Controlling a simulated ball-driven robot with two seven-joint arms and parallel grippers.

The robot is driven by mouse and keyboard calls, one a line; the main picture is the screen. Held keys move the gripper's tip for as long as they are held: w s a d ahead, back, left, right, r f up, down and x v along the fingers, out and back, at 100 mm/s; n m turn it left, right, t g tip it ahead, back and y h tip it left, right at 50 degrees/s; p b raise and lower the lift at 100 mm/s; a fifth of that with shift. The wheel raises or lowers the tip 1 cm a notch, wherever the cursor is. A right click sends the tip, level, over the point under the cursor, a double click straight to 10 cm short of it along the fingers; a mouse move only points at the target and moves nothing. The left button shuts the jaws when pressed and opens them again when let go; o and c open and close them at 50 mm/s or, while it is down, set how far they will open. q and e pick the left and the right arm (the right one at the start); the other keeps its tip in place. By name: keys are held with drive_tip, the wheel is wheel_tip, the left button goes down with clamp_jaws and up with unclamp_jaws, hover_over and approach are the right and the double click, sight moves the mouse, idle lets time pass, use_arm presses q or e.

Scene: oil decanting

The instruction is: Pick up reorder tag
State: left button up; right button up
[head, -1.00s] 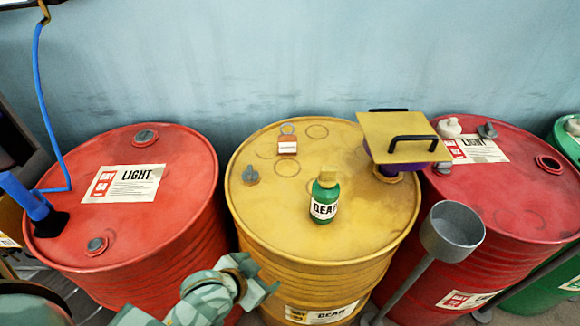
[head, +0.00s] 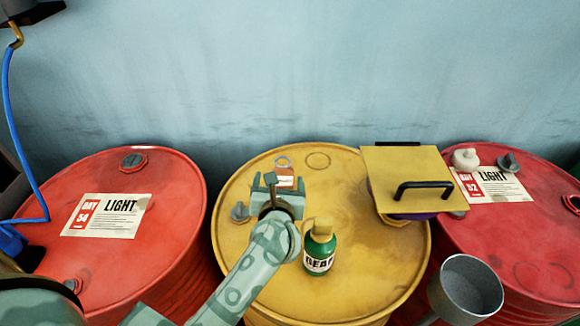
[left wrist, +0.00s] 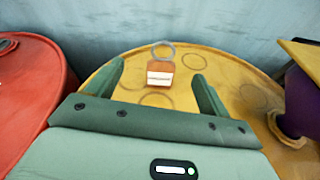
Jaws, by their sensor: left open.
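The reorder tag (head: 285,178) is a small orange-brown tag with a white label and a ring at its far end. It lies flat on the yellow drum's top (head: 345,270), toward the back. It also shows in the left wrist view (left wrist: 161,74), ahead of my fingertips. My left gripper (head: 272,182) is open and empty, over the drum on the near side of the tag and partly hiding it in the head view. In the left wrist view its two fingers (left wrist: 161,76) stand apart, one to each side of the tag. My right gripper is not in view.
A green GEAR bottle (head: 320,250) stands just right of my left forearm. A grey plug (head: 239,212) lies left of the gripper. A purple funnel with a yellow lid (head: 412,170) is at right. Red drums (head: 110,260) flank the yellow one; a grey cup (head: 470,285) is front right.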

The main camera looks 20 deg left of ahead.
sight(283, 173)
use_arm(q)
drive_tip(key=shift+n+g+h, duration=0.3)
drive_tip(key=shift+n+g, duration=0.5)
drive_tip(key=w+f, duration=0.1)
drive_tip(key=w, duration=0.1)
drive_tip(key=w+a+f, duration=0.1)
drive_tip(key=f, duration=0.1)
drive_tip(key=w+a+f+b, duration=0.1)
drive_tip(key=w, duration=0.1)
drive_tip(key=shift+w+f, duration=0.3)
drive_tip(key=shift+f, duration=0.05)
drive_tip(key=b+x, duration=0.1)
drive_tip(key=x, duration=0.3)
drive_tip(key=shift+w+f, duration=0.2)
drive_tip(key=shift+f, duration=0.05)
drive_tip(key=shift+w+a+f+b, duration=0.2)
drive_tip(key=shift+w+b, duration=0.1)
drive_tip(key=shift+w, duration=0.1)
drive_tip(key=shift+r, duration=0.15)
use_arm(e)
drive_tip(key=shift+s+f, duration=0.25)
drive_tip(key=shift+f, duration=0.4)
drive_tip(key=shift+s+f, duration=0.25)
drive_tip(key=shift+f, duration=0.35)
use_arm(q)
drive_tip(key=shift+s, duration=0.1)
drive_tip(key=shift+c, duration=0.3)
drive_tip(key=c, duration=1)
